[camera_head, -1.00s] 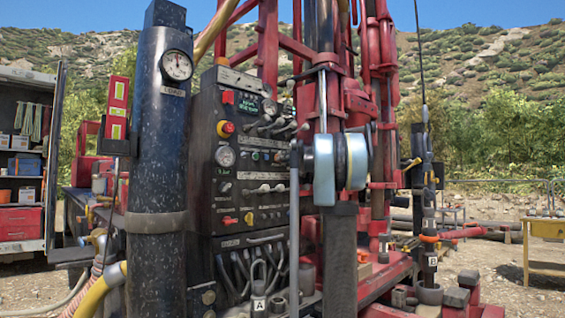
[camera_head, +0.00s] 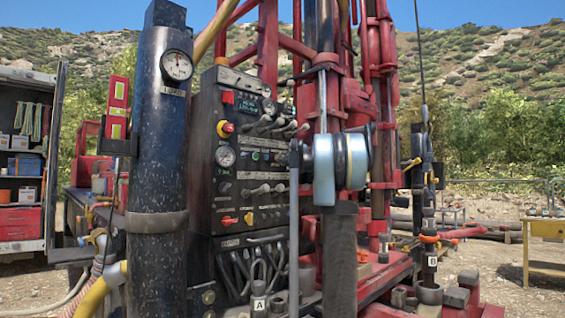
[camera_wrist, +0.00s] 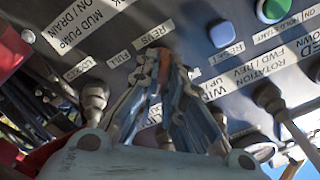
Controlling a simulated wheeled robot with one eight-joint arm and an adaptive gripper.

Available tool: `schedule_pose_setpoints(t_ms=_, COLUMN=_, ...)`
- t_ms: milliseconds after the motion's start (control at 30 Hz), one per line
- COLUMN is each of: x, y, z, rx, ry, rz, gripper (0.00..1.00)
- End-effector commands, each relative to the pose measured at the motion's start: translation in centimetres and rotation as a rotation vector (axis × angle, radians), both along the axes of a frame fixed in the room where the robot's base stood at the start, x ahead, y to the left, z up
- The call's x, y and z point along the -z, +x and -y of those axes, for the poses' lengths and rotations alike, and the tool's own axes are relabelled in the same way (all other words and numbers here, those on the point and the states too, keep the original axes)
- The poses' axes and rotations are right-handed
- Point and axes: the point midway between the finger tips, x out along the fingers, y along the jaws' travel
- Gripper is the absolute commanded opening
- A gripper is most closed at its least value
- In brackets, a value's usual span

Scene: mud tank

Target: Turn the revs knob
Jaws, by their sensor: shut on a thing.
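My gripper (camera_wrist: 164,70) is at the black control panel in the wrist view, with both fingers closed together at the tips just below the REVS label (camera_wrist: 153,34). It is shut on the revs knob, which is mostly hidden between the fingertips; only a small reddish-brown patch shows there. How far the knob is turned cannot be told. In the head view the control panel (camera_head: 214,190) stands left of the red rig mast, and my arm hides its right part. My fingers cannot be made out there.
In the wrist view a metal lever (camera_wrist: 93,96) stands left of my fingers and another lever (camera_wrist: 272,98) stands to the right. A blue button (camera_wrist: 222,34) and a green button (camera_wrist: 273,10) sit to the upper right. In the head view a red emergency button (camera_head: 226,128) is on the panel.

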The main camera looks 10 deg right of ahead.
Motion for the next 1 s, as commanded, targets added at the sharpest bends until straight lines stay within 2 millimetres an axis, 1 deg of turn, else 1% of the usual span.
schedule_pose_setpoints(t_ms=133, x=0.0, y=0.1, z=0.2, rx=0.006, ry=0.0, rz=0.0, gripper=0.0)
schedule_pose_setpoints(t_ms=167, x=0.0, y=0.1, z=0.2, rx=0.006, ry=-0.001, rz=0.001, gripper=0.11)
schedule_pose_setpoints(t_ms=200, x=0.0, y=0.1, z=0.2, rx=0.006, ry=-0.001, rz=0.001, gripper=0.2)
schedule_pose_setpoints(t_ms=233, x=0.0, y=0.1, z=0.2, rx=0.006, ry=-0.001, rz=0.001, gripper=0.27)
schedule_pose_setpoints(t_ms=267, x=0.0, y=0.1, z=0.2, rx=0.004, ry=-0.001, rz=0.001, gripper=0.29)
schedule_pose_setpoints(t_ms=667, x=0.0, y=-0.3, z=0.3, rx=0.003, ry=-0.001, rz=0.001, gripper=0.29)
schedule_pose_setpoints(t_ms=833, x=0.0, y=-1.9, z=1.6, rx=0.004, ry=-0.001, rz=0.001, gripper=0.29)
schedule_pose_setpoints(t_ms=1000, x=0.1, y=-4.6, z=3.6, rx=0.006, ry=-0.001, rz=0.0, gripper=0.29)
